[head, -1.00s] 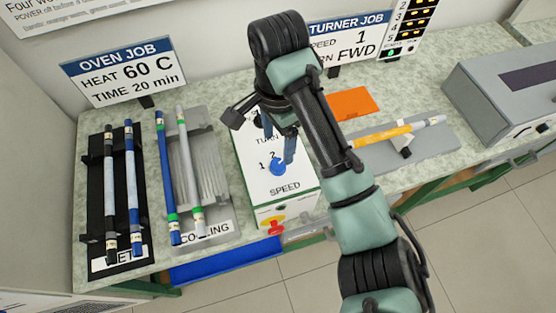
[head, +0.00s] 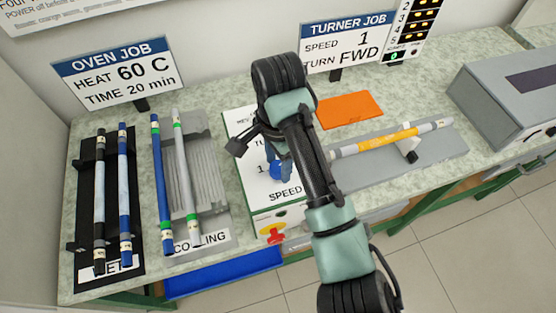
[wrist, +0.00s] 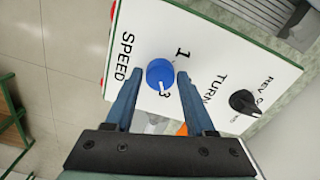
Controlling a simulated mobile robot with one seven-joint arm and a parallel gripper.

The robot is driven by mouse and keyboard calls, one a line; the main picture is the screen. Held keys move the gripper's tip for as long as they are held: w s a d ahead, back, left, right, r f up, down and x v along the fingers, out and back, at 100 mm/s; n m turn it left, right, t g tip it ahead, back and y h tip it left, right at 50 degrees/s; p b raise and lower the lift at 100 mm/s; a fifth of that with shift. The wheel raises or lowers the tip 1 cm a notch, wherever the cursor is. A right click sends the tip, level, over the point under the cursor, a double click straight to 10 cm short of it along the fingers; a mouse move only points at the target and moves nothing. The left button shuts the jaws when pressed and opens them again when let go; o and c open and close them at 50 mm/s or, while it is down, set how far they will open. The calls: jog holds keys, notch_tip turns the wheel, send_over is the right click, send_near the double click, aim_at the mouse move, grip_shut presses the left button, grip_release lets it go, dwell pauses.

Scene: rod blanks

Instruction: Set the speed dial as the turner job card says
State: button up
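The blue speed dial (wrist: 159,72) is on the white turner panel (wrist: 142,22); in the head view the dial (head: 276,171) is partly hidden by my gripper (head: 280,160). In the wrist view my gripper (wrist: 161,77) is open, with one finger on each side of the dial. I cannot tell if either finger touches it. The dial's white mark appears to point toward the 3; the 1 is visible up and right of it, and the 2 is not visible there. The turner job card (head: 346,45) reads SPEED 1, TURN FWD.
A black TURN knob (wrist: 244,102) sits on the same panel. A red button (head: 273,234) is on the panel's front. The cooling rack (head: 207,190) with rods stands left; an orange rod (head: 385,138) lies right. An orange sheet (head: 349,109) lies behind.

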grip_shut()
